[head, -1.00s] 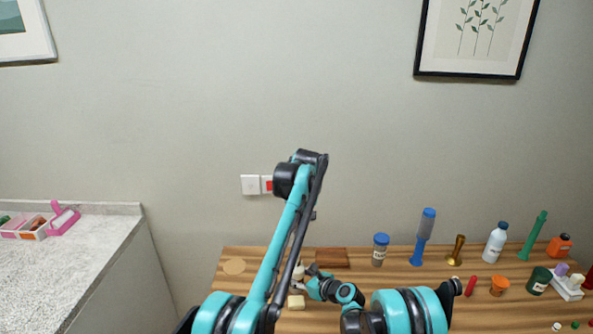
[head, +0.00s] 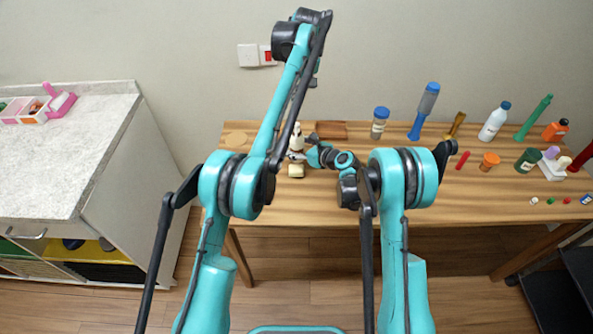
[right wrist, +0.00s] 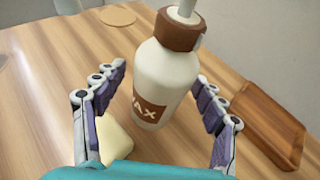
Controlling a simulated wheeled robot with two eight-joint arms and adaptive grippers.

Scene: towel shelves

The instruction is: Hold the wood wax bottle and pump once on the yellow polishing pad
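The white wax bottle (head: 297,137) stands upright near the table's left end. In the right wrist view the bottle (right wrist: 163,80) shows a brown collar and a brown WAX label; its pump top is cut off by the frame. My right gripper (right wrist: 165,105) is open, with one finger on each side of the bottle and visible gaps. It is small in the head view (head: 304,150). The pale yellow polishing pad (head: 296,171) lies in front of the bottle; in the wrist view the pad (right wrist: 115,142) is partly behind the left finger. My left arm is raised; its gripper does not show.
A blue-lidded jar (head: 380,122), a white bottle (head: 495,120) and several other items stand farther right on the wooden table (head: 430,185).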

